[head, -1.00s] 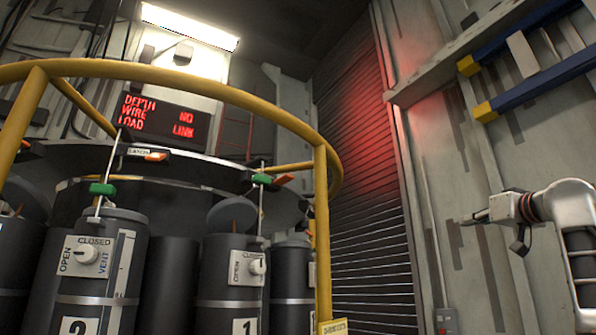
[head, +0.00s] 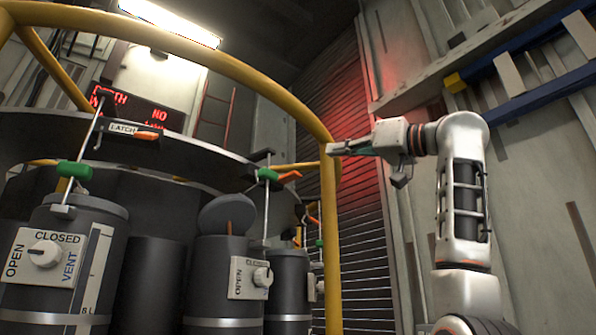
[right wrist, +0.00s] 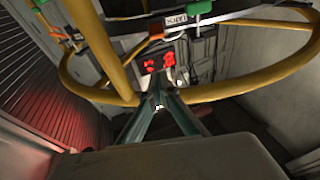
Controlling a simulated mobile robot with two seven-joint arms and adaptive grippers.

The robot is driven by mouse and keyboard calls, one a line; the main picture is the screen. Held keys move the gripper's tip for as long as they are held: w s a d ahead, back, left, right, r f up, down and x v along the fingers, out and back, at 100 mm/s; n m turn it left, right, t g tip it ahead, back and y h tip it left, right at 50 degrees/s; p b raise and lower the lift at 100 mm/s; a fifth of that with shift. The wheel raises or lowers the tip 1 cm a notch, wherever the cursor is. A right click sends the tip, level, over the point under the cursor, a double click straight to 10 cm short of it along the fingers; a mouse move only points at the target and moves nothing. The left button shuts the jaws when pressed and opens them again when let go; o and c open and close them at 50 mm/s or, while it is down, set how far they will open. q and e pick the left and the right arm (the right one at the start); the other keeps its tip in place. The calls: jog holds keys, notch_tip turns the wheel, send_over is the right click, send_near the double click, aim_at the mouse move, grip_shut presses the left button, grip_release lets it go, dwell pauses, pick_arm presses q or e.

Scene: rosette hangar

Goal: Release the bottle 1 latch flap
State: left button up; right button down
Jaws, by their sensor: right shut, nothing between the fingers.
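Bottle 1 (head: 225,290) is the dark middle cylinder with a vent knob plate; its number is cut off now. Above it a green clip (head: 267,174) sits on a thin rod. An orange latch flap (head: 290,176) sticks out to the clip's right. My right gripper (head: 335,149) is shut and empty, pointing left. In the picture its tip overlaps the yellow post, right of and slightly above the flap, apart from it. In the right wrist view its fingers (right wrist: 158,97) meet; an orange flap (right wrist: 155,37) shows beyond them. My left gripper is not in view.
A yellow guard rail (head: 230,95) with a post (head: 332,240) curves around the rack, close to my right gripper. Bottle 2 (head: 60,260) stands at left, with another orange flap (head: 150,136) by a LATCH label. A red-lettered display (head: 145,112) hangs behind.

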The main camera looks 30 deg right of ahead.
notch_tip(320, 180, up, 3)
jog(key=p, duration=0.5)
send_over(289, 178)
jog(key=s+d, duration=0.3)
pick_arm(q)
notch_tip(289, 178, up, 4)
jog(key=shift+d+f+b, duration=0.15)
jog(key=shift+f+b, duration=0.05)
jog(key=shift+b, duration=0.5)
pick_arm(e)
jog(key=f, duration=0.4)
jog(key=shift+s+a+f, duration=0.1)
jog(key=shift+s+f, duration=0.2)
jog(key=shift+s, duration=0.05)
jog(key=shift+f, duration=0.1)
